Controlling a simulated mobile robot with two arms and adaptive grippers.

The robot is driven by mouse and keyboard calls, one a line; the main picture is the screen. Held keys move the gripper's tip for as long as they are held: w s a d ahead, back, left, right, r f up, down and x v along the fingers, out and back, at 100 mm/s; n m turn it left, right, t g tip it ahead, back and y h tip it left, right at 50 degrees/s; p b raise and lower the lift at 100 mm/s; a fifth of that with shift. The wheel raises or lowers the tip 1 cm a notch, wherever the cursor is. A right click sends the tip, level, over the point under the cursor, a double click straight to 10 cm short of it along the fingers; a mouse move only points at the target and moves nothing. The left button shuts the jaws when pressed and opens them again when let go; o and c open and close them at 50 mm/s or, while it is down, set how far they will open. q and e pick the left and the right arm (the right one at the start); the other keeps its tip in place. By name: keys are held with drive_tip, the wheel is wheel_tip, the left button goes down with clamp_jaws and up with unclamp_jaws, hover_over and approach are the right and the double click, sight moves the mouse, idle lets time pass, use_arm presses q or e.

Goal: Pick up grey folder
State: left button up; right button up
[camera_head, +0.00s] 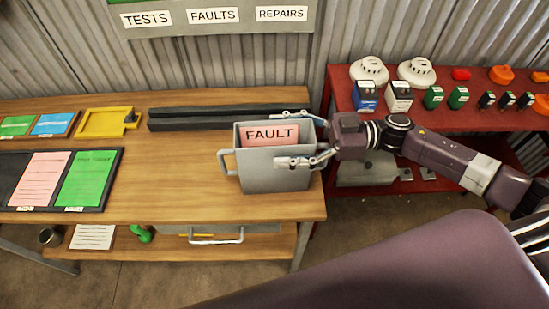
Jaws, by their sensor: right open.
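A grey open-topped holder (268,178) with a side handle stands upright at the right end of the wooden table. A pink card (270,138) marked FAULT sticks up inside it. This holder is the only grey folder-like thing I can make out; I cannot tell for sure that it is the folder. My right gripper (282,138) reaches in from the right, open. One finger is at the holder's back rim and one at its front right rim. I cannot tell if they touch it. My left gripper is not in view.
A long dark bar (190,117) lies behind the holder. A yellow tray (105,122) and a black board (107,195) with pink and green sheets lie left on the table. A red bench (440,122) with detectors is at right. Bare wood (175,180) lies left of the holder.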

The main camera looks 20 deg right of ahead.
drive_tip(key=c, duration=1.9)
drive_tip(key=shift+o, duration=0.2)
